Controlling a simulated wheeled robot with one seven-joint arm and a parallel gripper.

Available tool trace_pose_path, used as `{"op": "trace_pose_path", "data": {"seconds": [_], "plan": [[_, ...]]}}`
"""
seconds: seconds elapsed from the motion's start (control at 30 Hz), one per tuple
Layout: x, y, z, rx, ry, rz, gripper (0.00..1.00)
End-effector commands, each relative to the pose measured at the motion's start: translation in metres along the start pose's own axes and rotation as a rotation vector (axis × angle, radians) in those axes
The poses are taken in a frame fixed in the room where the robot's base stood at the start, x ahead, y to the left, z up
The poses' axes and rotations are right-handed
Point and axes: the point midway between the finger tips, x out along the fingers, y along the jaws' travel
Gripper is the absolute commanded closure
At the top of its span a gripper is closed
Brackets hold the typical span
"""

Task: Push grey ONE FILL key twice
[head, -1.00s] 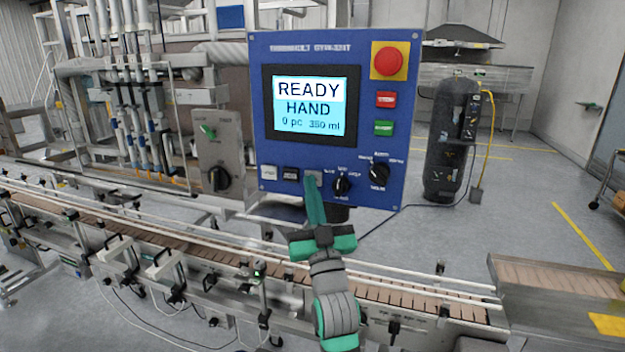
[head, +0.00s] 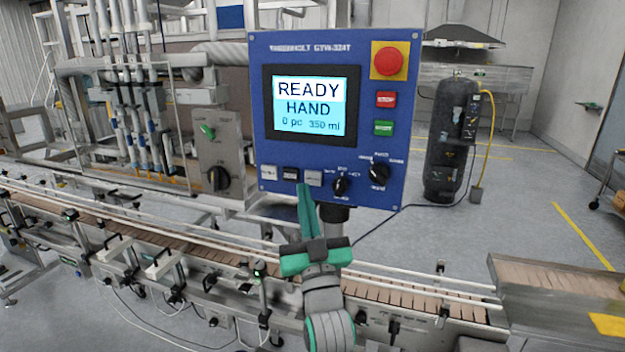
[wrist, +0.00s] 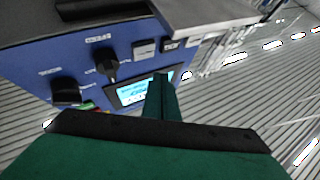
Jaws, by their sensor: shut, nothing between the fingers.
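The blue control panel (head: 345,225) has a row of three small keys at its lower left. The grey key (head: 313,178) is at the right end of the row; its lettering is too small to read. It also shows in the wrist view (wrist: 144,48). My gripper (head: 304,187) is shut and empty, its green fingertips just below and left of the grey key in the head view. The wrist view shows the shut fingers (wrist: 160,82) over the screen area, apart from the key in the picture. I cannot tell the gap to the panel.
A black key (head: 290,174) and a whitish key (head: 268,172) sit left of the grey one. Black knobs (head: 341,187) are to its right. The screen (head: 310,104) reads READY, HAND, 0 pc, 350 ml. A red emergency button (head: 389,61) is at the top right. A conveyor (head: 215,250) runs below.

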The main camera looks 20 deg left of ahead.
Motion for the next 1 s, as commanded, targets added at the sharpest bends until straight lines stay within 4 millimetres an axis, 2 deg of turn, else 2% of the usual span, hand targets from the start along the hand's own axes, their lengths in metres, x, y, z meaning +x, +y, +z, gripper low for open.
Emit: {"op": "trace_pose_path", "data": {"seconds": [0.3,1.0], "plan": [[-0.015,-0.011,-0.01,0.001,0.0,-0.001,1.0],[-0.015,-0.011,-0.011,0.0,0.0,0.0,1.0]]}}
